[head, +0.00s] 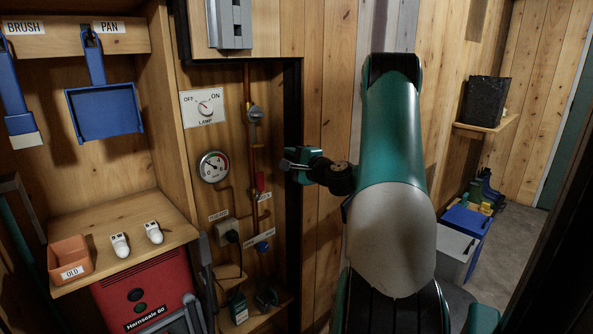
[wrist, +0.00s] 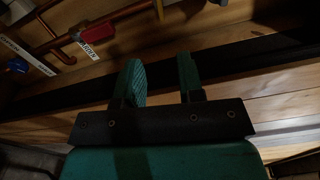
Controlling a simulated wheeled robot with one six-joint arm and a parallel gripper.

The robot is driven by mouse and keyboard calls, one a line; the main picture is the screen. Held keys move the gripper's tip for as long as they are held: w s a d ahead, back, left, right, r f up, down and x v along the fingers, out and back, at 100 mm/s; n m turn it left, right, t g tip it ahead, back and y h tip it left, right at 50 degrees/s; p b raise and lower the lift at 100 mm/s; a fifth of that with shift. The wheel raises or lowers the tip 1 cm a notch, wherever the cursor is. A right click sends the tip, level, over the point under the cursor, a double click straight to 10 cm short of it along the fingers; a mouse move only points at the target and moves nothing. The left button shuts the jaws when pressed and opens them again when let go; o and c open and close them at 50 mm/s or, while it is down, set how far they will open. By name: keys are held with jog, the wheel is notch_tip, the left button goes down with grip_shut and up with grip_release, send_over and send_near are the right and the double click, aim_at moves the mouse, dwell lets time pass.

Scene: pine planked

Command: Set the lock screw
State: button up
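I cannot make out a lock screw for certain in either view. Copper pipework (head: 247,82) runs down the recess and carries a red handle (head: 260,182) and a blue knob (head: 262,246). In the wrist view the red handle (wrist: 97,43) and the blue knob (wrist: 18,66) show at upper left, beyond my fingers. My gripper (head: 288,164) is at the right edge of the recess, above and right of the red handle. In the wrist view its two fingers (wrist: 160,80) stand apart with nothing between them.
The recess also holds a round gauge (head: 214,166), a lamp switch (head: 204,107) and a plugged-in black plug (head: 232,234). A dark frame (head: 294,200) edges it on the right. At left, a shelf (head: 100,235) bears an orange bin (head: 70,256) and two white items.

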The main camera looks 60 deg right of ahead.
jog(key=shift+v, duration=1.2)
jog(key=w+a+r+n+g+y, duration=0.15)
jog(key=a+n+y, duration=0.3)
jog(key=a, duration=0.65)
jog(key=w+a+n+g+y, duration=0.35)
jog(key=a+n, duration=0.25)
jog(key=a, duration=0.5)
jog(key=w+a+r+n+g+y, duration=0.15)
jog(key=a+n+y, duration=0.3)
jog(key=a, duration=0.65)
jog(key=s+a+n+g, duration=0.7)
jog(key=s+a+n, duration=0.3)
jog(key=a, duration=0.5)
jog(key=s+a+n+g+h, duration=0.1)
jog(key=s+n+g+h, duration=0.1)
jog(key=s, duration=0.5)
jog(key=s+a+f+n+g+h, duration=0.1)
jog(key=s+n+g+h, duration=0.1)
jog(key=s, duration=0.5)
jog(key=shift+s+a, duration=0.3)
jog(key=shift+a, duration=0.1)
